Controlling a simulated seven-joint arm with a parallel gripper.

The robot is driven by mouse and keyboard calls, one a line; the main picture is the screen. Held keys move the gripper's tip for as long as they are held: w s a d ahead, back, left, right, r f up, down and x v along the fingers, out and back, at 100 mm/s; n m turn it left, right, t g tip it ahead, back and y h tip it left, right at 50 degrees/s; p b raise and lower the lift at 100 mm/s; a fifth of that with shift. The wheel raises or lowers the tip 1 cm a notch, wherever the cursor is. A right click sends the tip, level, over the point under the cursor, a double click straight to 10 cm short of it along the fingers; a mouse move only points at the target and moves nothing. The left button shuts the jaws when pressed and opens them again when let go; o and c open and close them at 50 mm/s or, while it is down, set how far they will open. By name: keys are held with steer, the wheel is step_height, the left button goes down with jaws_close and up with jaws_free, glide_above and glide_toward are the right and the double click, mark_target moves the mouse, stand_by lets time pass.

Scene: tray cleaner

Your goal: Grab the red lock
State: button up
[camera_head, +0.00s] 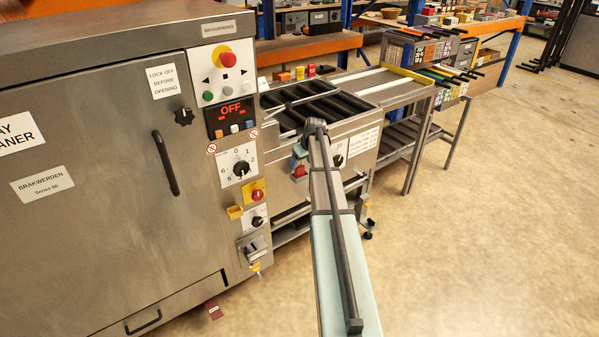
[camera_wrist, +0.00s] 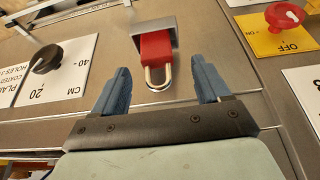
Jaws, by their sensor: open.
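The red lock (camera_wrist: 155,47) sits in a grey metal bracket (camera_wrist: 138,27) on a steel panel in the wrist view, its silver shackle pointing toward my gripper. My gripper (camera_wrist: 160,66) is open, with one blue finger to each side of the shackle's line. The fingers look apart from the lock, and nothing is between them but the panel and part of the shackle. In the head view the red lock (camera_head: 300,171) shows small on the front of the tray conveyor, just by my blue gripper fingers (camera_head: 297,158). My arm covers part of that panel.
A red knob (camera_wrist: 284,16) on a yellow plate is at the upper right in the wrist view. A black dial (camera_wrist: 46,60) is at the left. The large steel cleaner (camera_head: 110,190) stands left in the head view. The floor (camera_head: 470,220) at the right is clear.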

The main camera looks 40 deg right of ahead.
mark_target(299, 166)
steer(key=x, duration=0.5)
steer(key=shift+w+d+r, duration=0.1)
steer(key=shift+w+d, duration=0.1)
steer(key=shift+w, duration=0.1)
steer(key=c, duration=1.1)
steer(key=shift+r, duration=0.15)
